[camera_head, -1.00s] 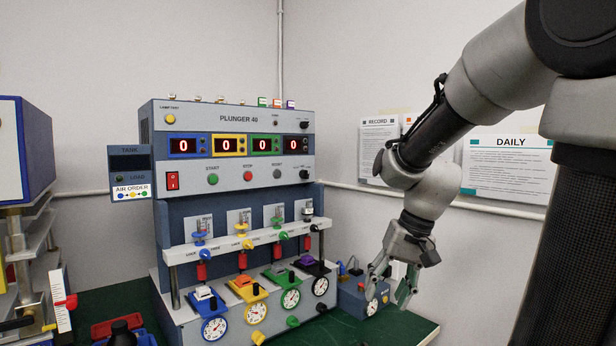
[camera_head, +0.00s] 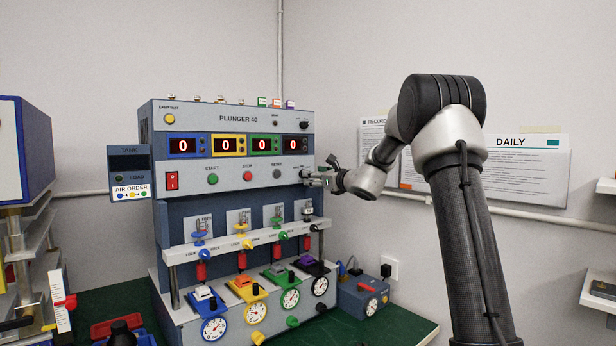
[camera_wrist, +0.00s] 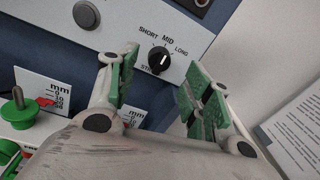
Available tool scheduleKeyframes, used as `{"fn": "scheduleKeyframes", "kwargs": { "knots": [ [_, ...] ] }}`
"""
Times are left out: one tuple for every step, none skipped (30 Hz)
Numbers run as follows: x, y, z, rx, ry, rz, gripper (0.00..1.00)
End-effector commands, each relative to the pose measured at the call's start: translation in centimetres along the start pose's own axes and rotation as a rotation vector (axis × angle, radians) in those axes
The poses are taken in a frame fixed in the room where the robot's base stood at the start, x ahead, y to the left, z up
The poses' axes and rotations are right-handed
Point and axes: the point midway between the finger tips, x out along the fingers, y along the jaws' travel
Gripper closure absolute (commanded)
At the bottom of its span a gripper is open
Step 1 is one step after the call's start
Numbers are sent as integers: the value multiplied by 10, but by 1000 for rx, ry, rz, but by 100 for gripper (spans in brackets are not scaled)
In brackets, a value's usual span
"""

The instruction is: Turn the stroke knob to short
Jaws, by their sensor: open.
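The stroke knob (camera_wrist: 158,60) is a small black dial on the grey panel of the machine (camera_head: 236,120). It is labelled SHORT, MID and LONG, and its white mark appears to point toward MID. In the head view my gripper (camera_head: 318,179) is at the right edge of the panel, level with the button row, and partly covers the knob area. In the wrist view my gripper (camera_wrist: 163,68) is open, with green-padded fingers on either side of the knob. The knob shows between them; contact cannot be told, and nothing is held.
A grey reset button (camera_head: 276,174) is left of the knob, and another black knob (camera_head: 304,125) is above. Plungers and coloured dials stand below. A blue-grey box (camera_head: 362,297) sits at the lower right. Posters (camera_head: 497,172) hang on the right wall.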

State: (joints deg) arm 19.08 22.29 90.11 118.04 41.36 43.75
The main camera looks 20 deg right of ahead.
Motion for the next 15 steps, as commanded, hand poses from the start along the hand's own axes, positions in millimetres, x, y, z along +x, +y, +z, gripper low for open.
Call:
{"fn": "scheduleKeyframes", "kwargs": {
  "knots": [
    [10, 1, 0, -1, 0, 2, 50],
    [15, 1, 0, -2, 0, 2, 50],
    [22, 1, 0, -3, -1, 2, 50],
    [26, 1, 0, -3, 0, 2, 50],
    [30, 1, -1, -3, 1, 2, 50],
    [35, 1, 0, -3, 0, 3, 50],
    [38, 1, 0, -3, 0, 3, 50],
    [41, 1, 0, -4, 0, 2, 50],
    [44, 0, 0, -4, 1, 2, 50],
    [45, 0, -1, -4, 1, 1, 50],
    [46, 0, -1, -4, 1, 1, 50],
    [47, 0, 0, -4, 1, 1, 50],
    [48, 0, 0, -5, 1, 1, 50],
    [48, 0, 0, -5, 1, 1, 50],
    [48, 0, 0, -5, 1, 1, 50]
  ]
}}
